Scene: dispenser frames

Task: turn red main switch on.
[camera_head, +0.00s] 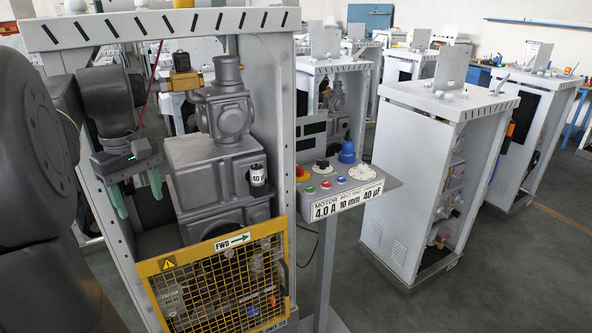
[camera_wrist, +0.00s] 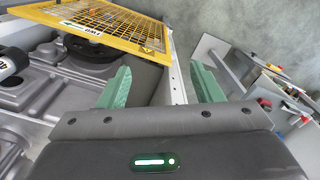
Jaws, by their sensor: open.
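The control panel (camera_head: 345,192) stands on a post at the right of the nearest dispenser frame. At its left end is a red knob on a yellow base (camera_head: 301,173), which looks like the red main switch; its exact setting is too small to read. My gripper (camera_head: 138,192) has two green fingers, spread apart and empty. It hangs at the left side of the frame, well left of the panel and apart from it. In the wrist view, my gripper (camera_wrist: 160,72) has the frame's edge between its fingers, and small coloured controls (camera_wrist: 292,105) show at the right edge.
A yellow mesh guard (camera_head: 222,272) covers the frame's lower front. Grey machinery (camera_head: 215,165) and a white-labelled capacitor (camera_head: 258,175) fill the frame. A blue knob (camera_head: 347,153) and several small buttons share the panel. Another white cabinet (camera_head: 410,180) stands to the right, with floor between.

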